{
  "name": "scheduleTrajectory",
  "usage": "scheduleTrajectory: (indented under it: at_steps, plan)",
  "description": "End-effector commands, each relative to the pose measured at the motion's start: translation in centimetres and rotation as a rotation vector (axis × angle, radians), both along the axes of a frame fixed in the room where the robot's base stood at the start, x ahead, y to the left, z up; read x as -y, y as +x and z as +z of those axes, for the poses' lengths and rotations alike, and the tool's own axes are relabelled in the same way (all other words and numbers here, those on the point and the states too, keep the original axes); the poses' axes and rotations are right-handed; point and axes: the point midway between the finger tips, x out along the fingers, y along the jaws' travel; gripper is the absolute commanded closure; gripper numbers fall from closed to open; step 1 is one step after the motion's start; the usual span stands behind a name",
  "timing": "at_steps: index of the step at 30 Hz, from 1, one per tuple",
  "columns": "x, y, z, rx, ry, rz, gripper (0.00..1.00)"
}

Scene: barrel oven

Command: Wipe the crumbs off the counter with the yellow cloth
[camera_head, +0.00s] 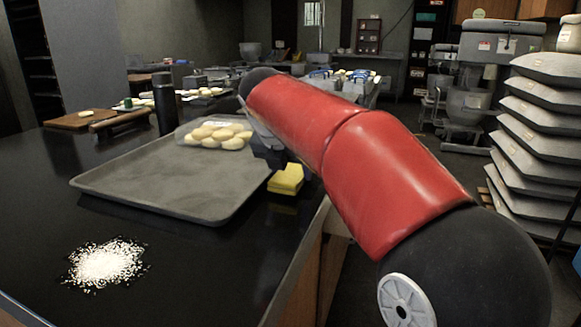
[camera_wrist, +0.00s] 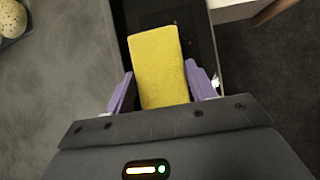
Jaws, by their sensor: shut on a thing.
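The yellow cloth (camera_wrist: 158,62) is a folded rectangular pad between the two purple fingers of my gripper (camera_wrist: 163,92) in the wrist view. My gripper is shut on it. In the head view the cloth (camera_head: 286,180) shows beside the right edge of the grey tray, near the counter's right edge, and my arm hides most of the gripper. I cannot tell whether the cloth touches the counter. The crumbs (camera_head: 105,263) lie in a pale heap on the black counter (camera_head: 190,275) at the front left, well away from the cloth.
A large grey tray (camera_head: 160,195) lies between the crumbs and the back of the counter. A dark cylinder (camera_head: 164,103) and a wooden board (camera_head: 90,119) stand farther back left. The counter around the crumbs is clear.

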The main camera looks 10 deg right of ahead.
Motion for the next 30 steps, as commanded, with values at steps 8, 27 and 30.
scheduleTrajectory:
  at_steps: [8, 27, 30]
  plan:
    - [0.0, 0.0, -0.6, 0.000, 0.000, 0.000, 0.70]
    - [2.2, -1.5, -1.0, 0.001, -0.001, -0.003, 0.70]
    - [2.8, -1.9, -0.9, 0.002, 0.000, -0.002, 0.70]
